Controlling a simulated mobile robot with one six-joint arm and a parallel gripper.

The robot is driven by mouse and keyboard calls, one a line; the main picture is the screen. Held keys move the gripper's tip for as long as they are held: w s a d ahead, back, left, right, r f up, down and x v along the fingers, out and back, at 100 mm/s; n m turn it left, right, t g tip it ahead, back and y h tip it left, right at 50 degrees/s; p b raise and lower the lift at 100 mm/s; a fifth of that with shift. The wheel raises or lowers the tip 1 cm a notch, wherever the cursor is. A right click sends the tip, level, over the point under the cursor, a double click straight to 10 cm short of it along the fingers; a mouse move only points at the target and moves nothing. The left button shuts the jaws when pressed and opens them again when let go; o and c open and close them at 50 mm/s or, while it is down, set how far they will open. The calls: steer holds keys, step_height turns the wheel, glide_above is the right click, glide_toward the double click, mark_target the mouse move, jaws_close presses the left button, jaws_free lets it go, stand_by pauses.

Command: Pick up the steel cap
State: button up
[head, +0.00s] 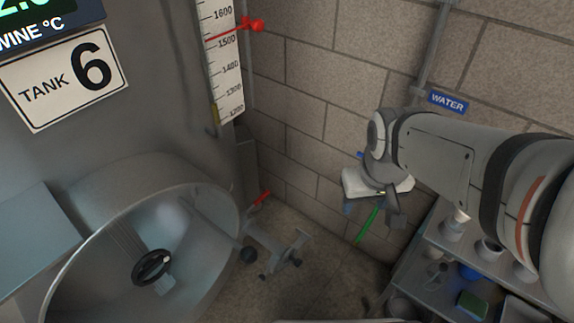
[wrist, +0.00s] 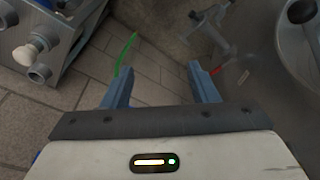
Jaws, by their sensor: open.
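My gripper (head: 373,210) is in front of the block wall, left of the shelf unit, in the head view. In the wrist view its two blue-grey fingers (wrist: 160,75) are apart with nothing between them. I cannot single out a steel cap for certain in either view. Several small grey and white fittings (head: 451,229) stand on the shelf at lower right in the head view, and one might be it. Similar fittings (wrist: 30,51) show at upper left in the wrist view. My gripper is apart from all of them.
A green hose or rod (head: 367,225) is behind my gripper. The shelf unit (head: 418,262) holds a green sponge (head: 472,304).

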steer(key=w+a+f+n+b, duration=0.25)
steer(key=f+b, duration=0.35)
steer(key=f, duration=0.5)
steer(key=w+a+f+n+b, duration=0.2)
steer(key=w+a+f+b, duration=0.3)
steer(key=f, duration=0.6)
steer(key=n+g+h+b, duration=0.1)
steer(key=n+b, duration=0.3)
steer(key=b, duration=0.6)
glide_above(297, 261)
steer(key=f, duration=1.9)
steer(key=shift+s+a, duration=0.3)
steer(key=shift+s, duration=0.1)
steer(key=f+b, duration=0.1)
steer(key=f, duration=0.1)
steer(key=f+b, duration=0.1)
steer(key=w+f+b, duration=0.1)
steer(key=f, duration=0.1)
steer(key=shift+d+f, duration=0.3)
steer(key=shift+d, duration=0.05)
steer(key=shift+c, duration=0.4)
steer(key=c, duration=1.1)
